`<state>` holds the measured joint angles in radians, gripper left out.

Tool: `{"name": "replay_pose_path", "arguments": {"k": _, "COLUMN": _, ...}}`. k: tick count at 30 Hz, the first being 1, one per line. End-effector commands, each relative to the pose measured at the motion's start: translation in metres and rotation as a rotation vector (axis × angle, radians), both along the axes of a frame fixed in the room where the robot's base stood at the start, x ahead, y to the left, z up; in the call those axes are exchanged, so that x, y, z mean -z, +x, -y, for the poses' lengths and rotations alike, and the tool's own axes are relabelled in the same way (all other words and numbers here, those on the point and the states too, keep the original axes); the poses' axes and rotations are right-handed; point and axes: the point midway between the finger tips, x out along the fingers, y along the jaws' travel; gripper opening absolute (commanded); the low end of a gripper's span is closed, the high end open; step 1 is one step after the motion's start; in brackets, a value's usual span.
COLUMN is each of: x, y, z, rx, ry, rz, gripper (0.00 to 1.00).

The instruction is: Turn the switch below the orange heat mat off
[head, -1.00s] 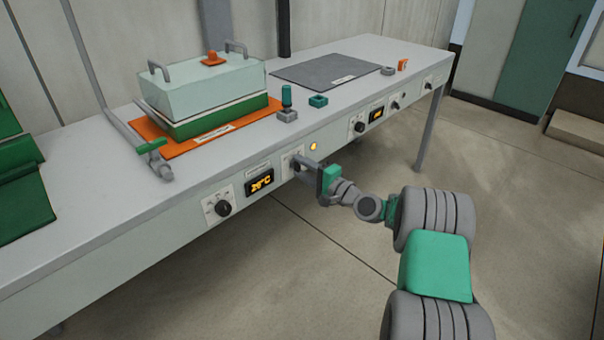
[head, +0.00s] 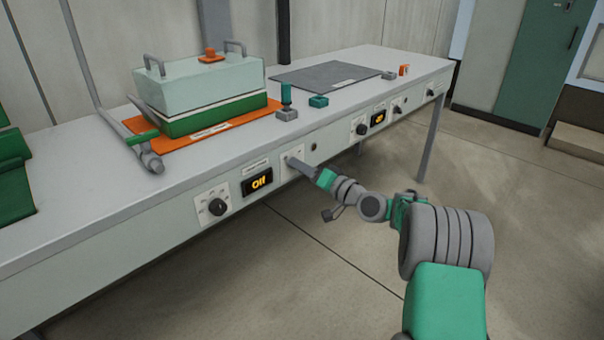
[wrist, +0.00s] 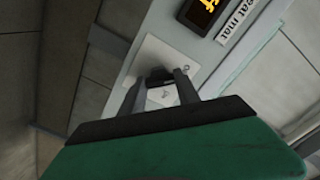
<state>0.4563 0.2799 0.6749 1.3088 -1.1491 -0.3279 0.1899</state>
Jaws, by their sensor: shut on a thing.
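The orange heat mat (head: 205,137) lies on the bench top under a lidded green and pale box. Right of the display is the white switch plate (head: 287,170). My gripper (head: 292,163) is at this plate. In the wrist view my gripper (wrist: 160,82) has its two fingers shut on the dark switch knob (wrist: 159,76), which they partly hide.
Another knob (head: 217,207) sits left of the display. Further right on the bench front are a second lit display (head: 378,118) and more knobs (head: 362,129). A grey mat (head: 325,76) lies on the bench top. The floor in front is clear.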

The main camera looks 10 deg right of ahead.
Motion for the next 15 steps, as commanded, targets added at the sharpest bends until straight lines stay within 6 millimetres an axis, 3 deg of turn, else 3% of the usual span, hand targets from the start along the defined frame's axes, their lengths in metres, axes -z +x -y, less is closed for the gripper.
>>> {"name": "replay_pose_path", "arguments": {"k": 15, "x": 0.0008, "y": -0.0003, "z": -0.0002, "rx": -0.001, "ry": -0.037, "rz": 0.022, "gripper": 0.0}}
